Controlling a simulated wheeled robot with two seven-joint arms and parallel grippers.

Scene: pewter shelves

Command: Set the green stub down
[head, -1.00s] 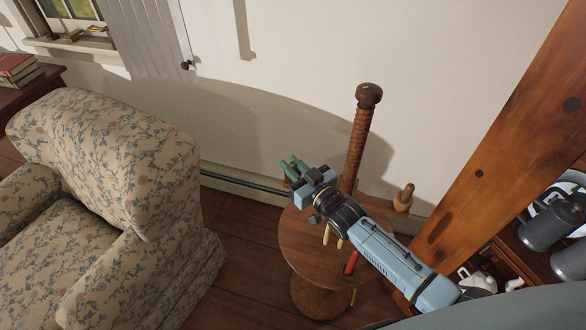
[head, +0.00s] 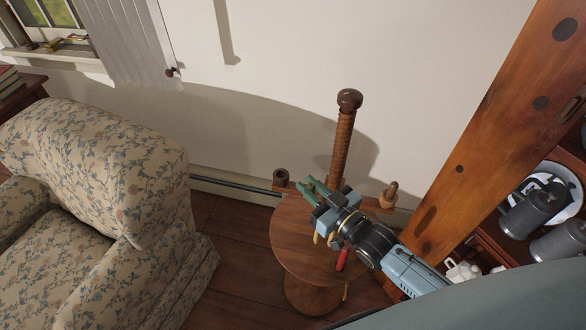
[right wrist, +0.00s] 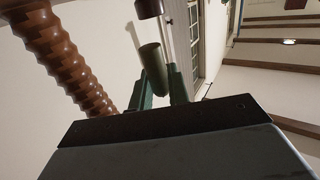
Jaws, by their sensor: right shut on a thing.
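My right gripper (head: 309,186) is in front of the threaded wooden post, above the round wooden stand (head: 290,245). In the right wrist view, it is shut on the green stub (right wrist: 154,65), a dull green cylinder between its two teal fingers. In the head view the stub is hard to tell from the similar green fingers. I cannot see the stub resting on anything. My left gripper is not in view.
The threaded post (head: 341,140) rises behind my gripper. A dark cup-like holder (head: 281,176) is at the crossbar's left, a wooden peg (head: 389,193) at its right. A red piece (head: 342,260) hangs below my gripper. A floral armchair (head: 120,170) stands left, a wooden beam (head: 490,150) right.

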